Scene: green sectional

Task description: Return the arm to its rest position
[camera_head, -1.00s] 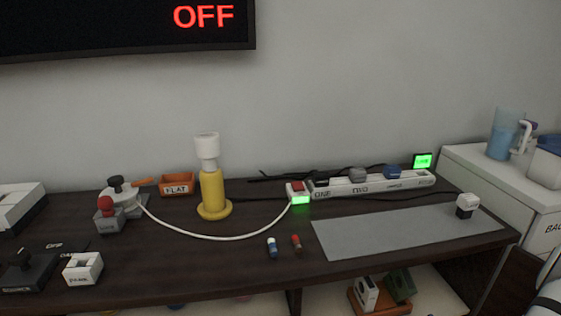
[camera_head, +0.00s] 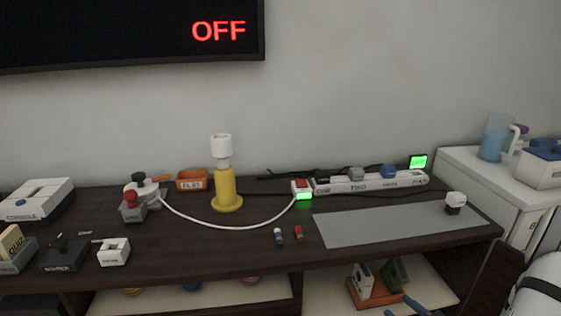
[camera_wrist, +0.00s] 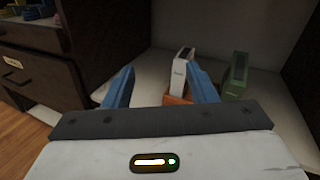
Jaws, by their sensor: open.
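My gripper (camera_wrist: 160,90) shows in the wrist view with its two blue fingers spread apart and nothing between them. It faces the lower shelf (camera_wrist: 262,83) under the desk. Beyond the right finger are a white box-shaped item (camera_wrist: 181,70) and a green one (camera_wrist: 237,73), by an orange tray (camera_wrist: 178,100) that the finger partly hides. In the head view, a blue fingertip (camera_head: 415,305) shows at the bottom right, in front of the shelf. Part of my white arm (camera_head: 543,290) shows at the right edge.
The dark desk (camera_head: 200,245) holds a yellow lamp-like stand (camera_head: 227,190), a power strip (camera_head: 370,184), a grey mat (camera_head: 385,225) and several small items. A white cabinet (camera_head: 490,190) with a blue jug (camera_head: 494,137) stands at right. A screen (camera_head: 130,30) reading OFF hangs above.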

